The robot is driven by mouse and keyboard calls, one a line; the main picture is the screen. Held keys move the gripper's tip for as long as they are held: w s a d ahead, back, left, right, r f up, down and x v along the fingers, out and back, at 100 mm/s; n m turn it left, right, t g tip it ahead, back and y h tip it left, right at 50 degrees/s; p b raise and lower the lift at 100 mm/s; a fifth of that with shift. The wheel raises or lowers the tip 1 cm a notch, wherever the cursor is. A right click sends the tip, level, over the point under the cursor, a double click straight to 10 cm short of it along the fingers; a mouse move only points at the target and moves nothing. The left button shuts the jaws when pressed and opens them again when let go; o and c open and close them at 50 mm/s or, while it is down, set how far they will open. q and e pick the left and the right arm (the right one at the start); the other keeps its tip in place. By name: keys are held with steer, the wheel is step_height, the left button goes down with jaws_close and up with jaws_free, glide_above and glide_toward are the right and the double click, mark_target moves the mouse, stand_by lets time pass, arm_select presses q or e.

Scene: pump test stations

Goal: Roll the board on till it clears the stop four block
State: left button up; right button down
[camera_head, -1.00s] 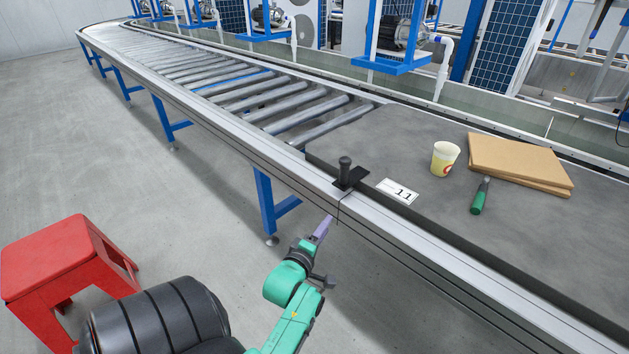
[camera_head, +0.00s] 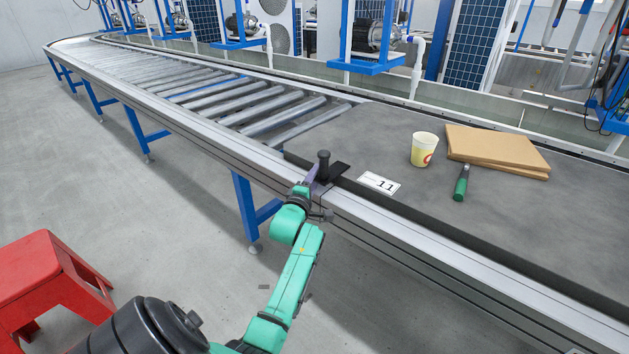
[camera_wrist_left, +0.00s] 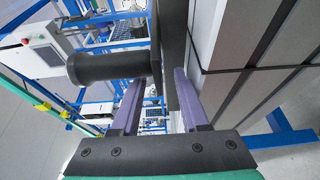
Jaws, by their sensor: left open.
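The board (camera_head: 430,215) is a dark grey slab on the roller conveyor, with a card marked 11 (camera_head: 379,183) near its front edge. A black upright knob on a flat black plate (camera_head: 323,166) stands at its near left corner. My left gripper (camera_head: 312,181) is close beside the knob, at the conveyor's front rail. In the left wrist view its two purple fingers (camera_wrist_left: 161,80) are apart, with the black knob (camera_wrist_left: 108,67) just ahead of the fingertips; I cannot tell whether they touch. No stop four block can be made out. My right gripper is out of view.
Bare rollers (camera_head: 240,102) run to the far left. A red stool (camera_head: 45,285) stands on the floor at left. Pump stations line the back.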

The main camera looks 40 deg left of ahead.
arm_select(q)
jaws_close()
stand_by(1.4)
